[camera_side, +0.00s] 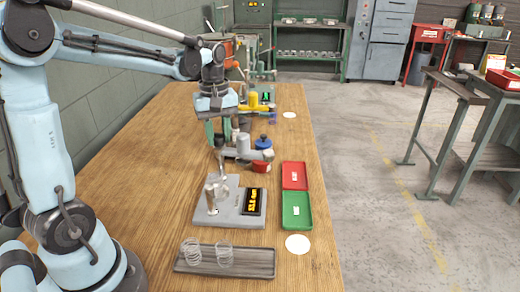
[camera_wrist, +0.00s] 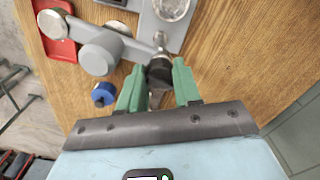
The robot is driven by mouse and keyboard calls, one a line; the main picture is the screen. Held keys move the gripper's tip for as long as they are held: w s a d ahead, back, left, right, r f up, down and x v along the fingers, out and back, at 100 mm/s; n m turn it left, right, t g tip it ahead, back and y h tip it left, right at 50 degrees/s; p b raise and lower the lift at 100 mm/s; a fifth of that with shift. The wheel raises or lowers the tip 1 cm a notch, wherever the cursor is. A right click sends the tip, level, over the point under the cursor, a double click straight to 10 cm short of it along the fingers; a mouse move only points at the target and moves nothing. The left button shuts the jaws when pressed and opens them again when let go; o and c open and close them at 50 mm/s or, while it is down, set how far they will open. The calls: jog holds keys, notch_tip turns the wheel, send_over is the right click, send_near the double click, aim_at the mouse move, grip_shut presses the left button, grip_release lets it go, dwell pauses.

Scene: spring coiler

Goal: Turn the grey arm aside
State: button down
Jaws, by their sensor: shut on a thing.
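The grey arm (camera_side: 243,153) is a jointed bar on the bench, behind the grey device with the yellow-lit display. In the wrist view the grey arm (camera_wrist: 100,48) runs to the upper left from a dark knob (camera_wrist: 160,72) at its near end. My gripper (camera_side: 219,140) is low over the bench at the left end of the arm. In the wrist view its green fingers (camera_wrist: 158,88) are on both sides of the dark knob, shut on it. The knob's lower part is hidden between the fingers.
The grey device (camera_side: 207,216) stands in front, with a dark tray (camera_side: 205,265) of wire coils before it. A red tray (camera_side: 294,170) and a green tray (camera_side: 296,222) lie to the right. A blue knob (camera_side: 263,142) stands close by the arm. The left bench is clear.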

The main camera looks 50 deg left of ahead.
jog(key=shift+n, duration=0.8)
jog(key=c, duration=0.8)
grip_release()
jog(key=shift+r, duration=0.1)
notch_tip(320, 180, up, 12)
jog(key=shift+f, duration=0.1)
